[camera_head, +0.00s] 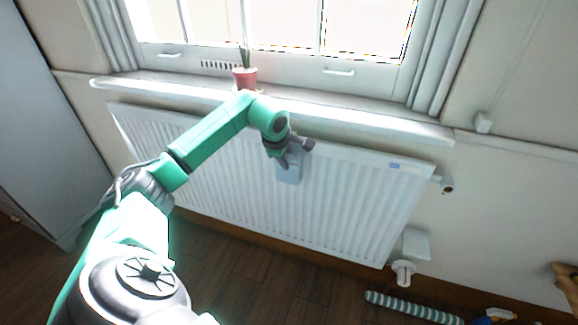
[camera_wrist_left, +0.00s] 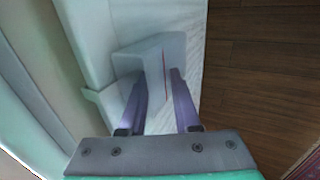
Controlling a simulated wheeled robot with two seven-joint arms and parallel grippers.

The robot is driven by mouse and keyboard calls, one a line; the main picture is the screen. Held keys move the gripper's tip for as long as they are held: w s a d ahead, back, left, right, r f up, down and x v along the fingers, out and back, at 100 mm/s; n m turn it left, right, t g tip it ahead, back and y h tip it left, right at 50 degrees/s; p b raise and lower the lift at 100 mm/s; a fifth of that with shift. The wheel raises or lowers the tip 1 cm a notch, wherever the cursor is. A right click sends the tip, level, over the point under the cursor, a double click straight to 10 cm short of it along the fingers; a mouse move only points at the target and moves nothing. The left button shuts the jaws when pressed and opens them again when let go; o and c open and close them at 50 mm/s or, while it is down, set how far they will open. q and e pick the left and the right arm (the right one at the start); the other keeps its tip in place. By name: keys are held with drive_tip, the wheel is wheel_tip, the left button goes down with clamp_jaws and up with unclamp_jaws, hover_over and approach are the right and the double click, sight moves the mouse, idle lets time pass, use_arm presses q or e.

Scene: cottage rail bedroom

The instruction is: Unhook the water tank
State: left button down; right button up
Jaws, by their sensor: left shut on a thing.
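The water tank (camera_head: 289,175) is a small pale grey-white box at the front of the white radiator (camera_head: 345,200), in the upper middle of the head view. It also shows in the left wrist view (camera_wrist_left: 152,62), between and beyond the fingers. My left gripper (camera_head: 286,160) reaches the tank's upper part from above, and its two fingers (camera_wrist_left: 160,95) are shut on the tank. The gripper hides the tank's top, so I cannot tell whether it still hangs on the radiator. My right gripper is in neither view.
A plant in a pink pot (camera_head: 245,77) stands on the window sill (camera_head: 350,118) right above the radiator, close to my left arm. A valve (camera_head: 403,270) sits at the radiator's lower right. A striped roll (camera_head: 412,308) lies on the wooden floor. A grey cabinet (camera_head: 45,120) stands at left.

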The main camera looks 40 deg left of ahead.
use_arm(q)
drive_tip(key=shift+w+a+r+p, duration=0.1)
drive_tip(key=shift+r+p, duration=0.4)
drive_tip(key=shift+r, duration=0.3)
drive_tip(key=shift+w+a+r+p, duration=0.1)
drive_tip(key=shift+r+p, duration=0.35)
drive_tip(key=shift+r, duration=0.3)
drive_tip(key=shift+d+f, duration=0.1)
drive_tip(key=s+d+b, duration=0.2)
drive_tip(key=s+b, duration=0.4)
drive_tip(key=shift+s+d+f, duration=0.2)
drive_tip(key=shift+s, duration=0.15)
